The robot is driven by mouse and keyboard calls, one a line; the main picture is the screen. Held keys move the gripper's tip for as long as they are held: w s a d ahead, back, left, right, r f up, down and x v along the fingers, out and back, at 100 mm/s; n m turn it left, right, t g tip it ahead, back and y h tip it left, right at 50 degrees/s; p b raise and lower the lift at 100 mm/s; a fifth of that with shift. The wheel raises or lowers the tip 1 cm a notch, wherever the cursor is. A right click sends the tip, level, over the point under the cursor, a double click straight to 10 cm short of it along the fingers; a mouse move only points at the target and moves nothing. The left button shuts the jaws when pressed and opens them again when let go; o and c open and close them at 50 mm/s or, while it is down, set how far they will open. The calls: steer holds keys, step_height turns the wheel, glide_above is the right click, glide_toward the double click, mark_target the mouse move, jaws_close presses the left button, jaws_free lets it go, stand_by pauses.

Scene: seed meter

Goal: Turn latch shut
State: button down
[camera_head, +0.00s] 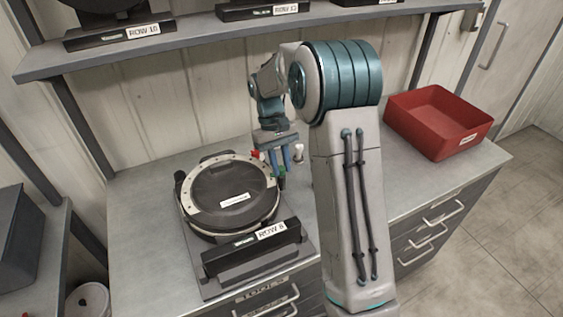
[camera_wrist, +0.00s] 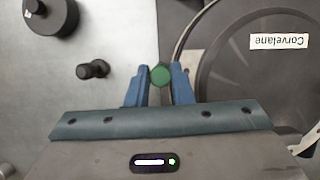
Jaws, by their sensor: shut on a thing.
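The seed meter is a round black cover (camera_head: 236,190) in a pale ring, on a base labelled ROW 8 on the bench. In the wrist view, part of its dark cover (camera_wrist: 235,85) shows at the right with a Corvelane label. My gripper (camera_head: 281,177) is at the right edge of the meter. In the wrist view, my gripper (camera_wrist: 160,78) has its blue fingers closed on both sides of a round green knob (camera_wrist: 160,76), beside the cover's rim. The knob looks like the latch handle. The latch's lower part and its exact angle are hidden.
A red bin (camera_head: 437,120) stands at the bench's right end. A red knob (camera_head: 257,155) shows near the rim. In the wrist view, a small dark knobbed part (camera_wrist: 93,69) and a larger black part (camera_wrist: 48,20) lie left of my fingers. A shelf (camera_head: 190,45) runs behind.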

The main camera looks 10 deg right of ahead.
steer(key=shift+a+n, duration=0.1)
steer(key=shift+n, duration=0.5)
steer(key=shift+h, duration=0.3)
steer(key=c, duration=1.3)
jaws_free()
steer(key=shift+o, duration=0.2)
steer(key=shift+r, duration=0.1)
steer(key=b+v, duration=0.1)
steer(key=v, duration=0.6)
steer(key=shift+r, duration=0.15)
